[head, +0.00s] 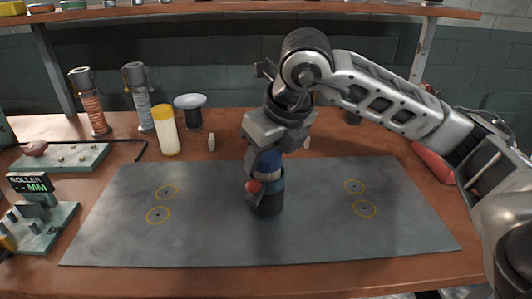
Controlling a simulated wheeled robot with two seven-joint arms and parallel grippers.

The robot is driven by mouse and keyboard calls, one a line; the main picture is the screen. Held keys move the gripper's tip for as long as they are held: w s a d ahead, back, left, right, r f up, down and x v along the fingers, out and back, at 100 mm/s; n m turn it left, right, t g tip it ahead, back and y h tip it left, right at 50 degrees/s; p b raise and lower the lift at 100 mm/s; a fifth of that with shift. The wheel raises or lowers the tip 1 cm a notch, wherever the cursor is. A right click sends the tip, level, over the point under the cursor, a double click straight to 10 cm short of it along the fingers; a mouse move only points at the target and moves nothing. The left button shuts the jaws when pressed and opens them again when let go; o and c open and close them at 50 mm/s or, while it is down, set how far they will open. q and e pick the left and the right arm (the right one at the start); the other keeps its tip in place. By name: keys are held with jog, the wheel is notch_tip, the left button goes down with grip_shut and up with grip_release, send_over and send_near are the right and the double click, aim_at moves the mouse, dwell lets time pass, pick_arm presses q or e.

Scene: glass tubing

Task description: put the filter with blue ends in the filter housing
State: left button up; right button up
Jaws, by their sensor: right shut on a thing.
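My right gripper (267,150) points down over the middle of the grey mat and is shut on the filter with blue ends (266,160). The filter is upright. Its blue upper end and a narrow pale strip of its body show below the fingers. Directly below it stands the filter housing (268,204), a dark upright cylinder with a teal band and a red knob at its left. The filter's lower part is hidden, apparently within the housing's mouth; I cannot tell how deep it sits. My left gripper is not in view.
The grey mat (120,235) has yellow ring marks on both sides and is otherwise clear. A pale filter with yellow ends (167,132), a dark jar with a grey-blue lid (190,110) and two cylinders stand at back left. A roller device (38,210) stands at left.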

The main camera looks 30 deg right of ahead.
jog(key=o, duration=1.2)
jog(key=shift+o, duration=0.2)
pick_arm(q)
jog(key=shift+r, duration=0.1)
pick_arm(e)
jog(key=shift+r, duration=0.15)
pick_arm(q)
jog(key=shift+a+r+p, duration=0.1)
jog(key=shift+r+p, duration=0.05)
jog(key=shift+p, duration=0.65)
pick_arm(e)
jog(key=v, duration=1.2)
